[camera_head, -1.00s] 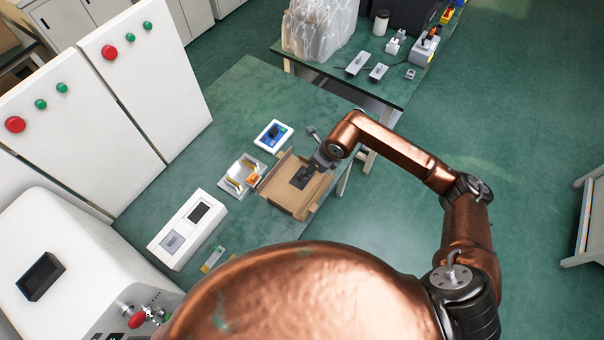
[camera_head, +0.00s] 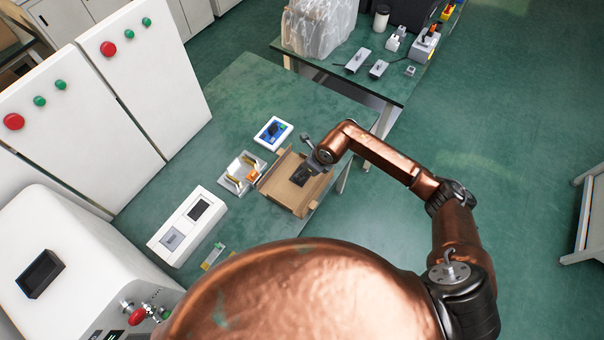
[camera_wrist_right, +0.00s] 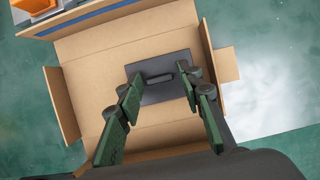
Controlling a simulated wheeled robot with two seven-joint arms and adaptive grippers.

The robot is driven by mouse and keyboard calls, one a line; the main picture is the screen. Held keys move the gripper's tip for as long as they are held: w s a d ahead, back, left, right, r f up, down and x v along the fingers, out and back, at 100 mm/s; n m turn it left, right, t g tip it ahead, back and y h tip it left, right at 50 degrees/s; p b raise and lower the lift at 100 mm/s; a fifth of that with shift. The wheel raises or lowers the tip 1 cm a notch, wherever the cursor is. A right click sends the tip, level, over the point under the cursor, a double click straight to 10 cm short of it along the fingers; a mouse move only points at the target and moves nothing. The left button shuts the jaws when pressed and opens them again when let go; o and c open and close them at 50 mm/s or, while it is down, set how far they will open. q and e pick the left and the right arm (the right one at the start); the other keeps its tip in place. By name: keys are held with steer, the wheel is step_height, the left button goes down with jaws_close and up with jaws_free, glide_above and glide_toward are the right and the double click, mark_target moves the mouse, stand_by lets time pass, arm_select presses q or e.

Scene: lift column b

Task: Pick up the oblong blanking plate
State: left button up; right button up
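The oblong blanking plate (camera_wrist_right: 150,91) is a flat dark grey plate with a small raised grip in its middle. It lies on the floor of an open cardboard box (camera_wrist_right: 95,68). In the head view the plate (camera_head: 298,177) is partly hidden by my right gripper (camera_head: 309,170), which is over the box (camera_head: 284,194). In the wrist view my right gripper (camera_wrist_right: 163,88) is open, its green-padded fingers apart on either side of the raised grip. I cannot tell whether the fingertips touch the plate. My left gripper is not in view.
Left of the box are a metal fixture with orange and yellow parts (camera_head: 240,174) and a white two-window panel (camera_head: 187,228). A blue-and-white device (camera_head: 273,132) lies behind. The green bench (camera_head: 240,100) is clear toward the back.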

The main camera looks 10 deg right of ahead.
steer(key=c, duration=0.7)
steer(key=shift+r, duration=0.15)
